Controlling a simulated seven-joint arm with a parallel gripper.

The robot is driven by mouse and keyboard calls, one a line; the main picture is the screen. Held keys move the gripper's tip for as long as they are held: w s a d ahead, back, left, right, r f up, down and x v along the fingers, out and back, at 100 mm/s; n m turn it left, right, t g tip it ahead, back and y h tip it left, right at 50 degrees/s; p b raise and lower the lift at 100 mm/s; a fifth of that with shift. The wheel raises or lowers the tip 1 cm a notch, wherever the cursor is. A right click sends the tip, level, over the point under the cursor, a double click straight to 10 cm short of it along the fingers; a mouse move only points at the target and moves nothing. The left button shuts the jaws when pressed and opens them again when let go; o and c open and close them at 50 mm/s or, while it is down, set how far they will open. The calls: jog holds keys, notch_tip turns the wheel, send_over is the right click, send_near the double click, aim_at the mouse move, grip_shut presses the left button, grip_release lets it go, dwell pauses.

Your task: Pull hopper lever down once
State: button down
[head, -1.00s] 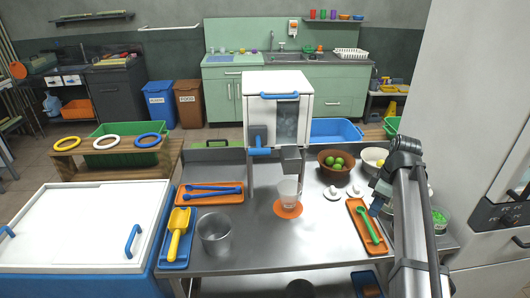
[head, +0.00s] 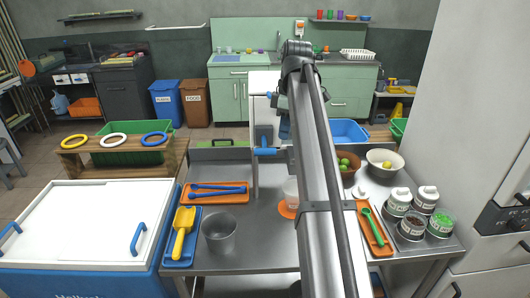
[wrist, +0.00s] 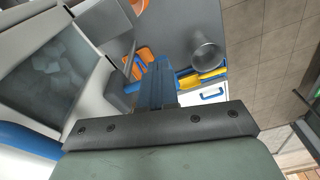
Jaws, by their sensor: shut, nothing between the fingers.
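The white press (head: 259,82) stands on the metal table, mostly hidden behind my arm in the head view. Its lever has a blue handle (head: 266,151) below a grey plate on the left front and sticks out level to the left. My gripper (head: 284,125) is in front of the press, slightly above and right of the handle, largely covered by my arm. In the wrist view my gripper (wrist: 157,68) is shut and empty, with the press's window (wrist: 62,82) to its left.
A clear cup (head: 290,190) stands on an orange coaster under the press. An orange tray with blue tongs (head: 215,190), a metal cup (head: 219,232) and a yellow scoop (head: 183,228) are left. Several jars (head: 412,226) and bowls stand right.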

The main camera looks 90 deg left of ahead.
jog(key=shift+n, duration=0.3)
jog(key=shift+s+a+r, duration=0.1)
jog(key=shift+s+r, duration=0.6)
jog(key=shift+s, duration=0.25)
jog(key=shift+s+a+r, duration=0.1)
jog(key=shift+s+r, duration=0.6)
jog(key=shift+s, duration=0.25)
jog(key=shift+f, duration=0.2)
